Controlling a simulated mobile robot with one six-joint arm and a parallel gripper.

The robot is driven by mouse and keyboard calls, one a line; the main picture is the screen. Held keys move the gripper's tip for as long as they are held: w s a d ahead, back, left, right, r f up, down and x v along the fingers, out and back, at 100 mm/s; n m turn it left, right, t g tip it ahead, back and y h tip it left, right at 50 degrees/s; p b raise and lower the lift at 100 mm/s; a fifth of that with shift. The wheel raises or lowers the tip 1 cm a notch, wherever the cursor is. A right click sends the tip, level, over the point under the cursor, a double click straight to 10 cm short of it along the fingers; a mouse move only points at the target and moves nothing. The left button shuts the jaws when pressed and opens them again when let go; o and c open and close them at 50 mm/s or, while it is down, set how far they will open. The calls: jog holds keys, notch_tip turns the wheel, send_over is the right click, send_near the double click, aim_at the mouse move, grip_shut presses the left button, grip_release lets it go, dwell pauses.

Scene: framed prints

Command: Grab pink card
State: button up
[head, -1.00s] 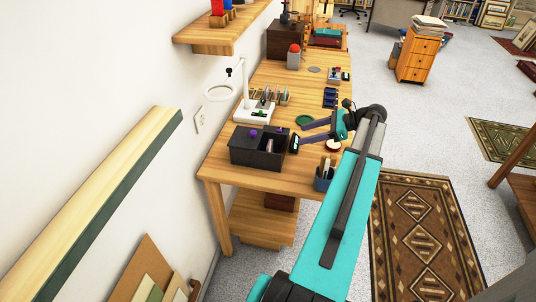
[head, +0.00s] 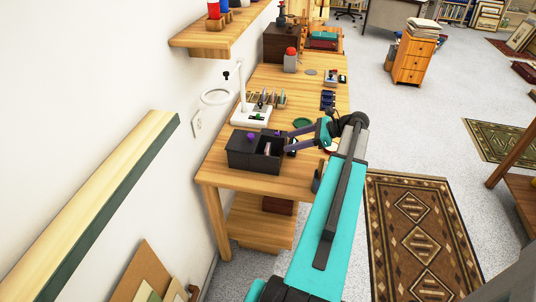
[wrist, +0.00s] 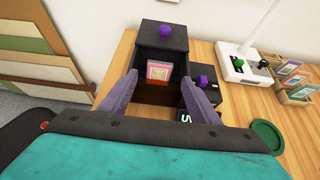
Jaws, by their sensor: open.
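The pink card (wrist: 158,71) stands upright inside an open compartment of a dark box (wrist: 163,38) in the wrist view. The card shows as a small light patch in the box (head: 238,158) in the head view. A purple knob (wrist: 165,31) sits on top of the box behind the card. My gripper (wrist: 158,80) is open, with one grey finger on each side of the card in the wrist view. The fingers appear closer to the camera than the card, and I see no contact. In the head view my gripper (head: 286,142) is at the box's right edge.
A second purple knob (wrist: 203,82) on a dark block is close to the right finger. A white lamp base (wrist: 242,64), a rack of cards (wrist: 292,82) and a green disc (wrist: 267,136) stand to the right. Boards (wrist: 40,55) lean at the left.

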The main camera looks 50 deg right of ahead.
aim_at(268, 147)
jog(key=shift+p+x, duration=0.35)
jog(key=shift+x, duration=1.85)
jog(key=shift+w+a, duration=0.1)
jog(key=shift+a, duration=0.05)
jog(key=shift+p+x, duration=1)
jog(key=shift+x, duration=1.5)
jog(key=c, duration=0.8)
jog(key=shift+r+b, duration=1.1)
jog(key=shift+r, duration=3.9)
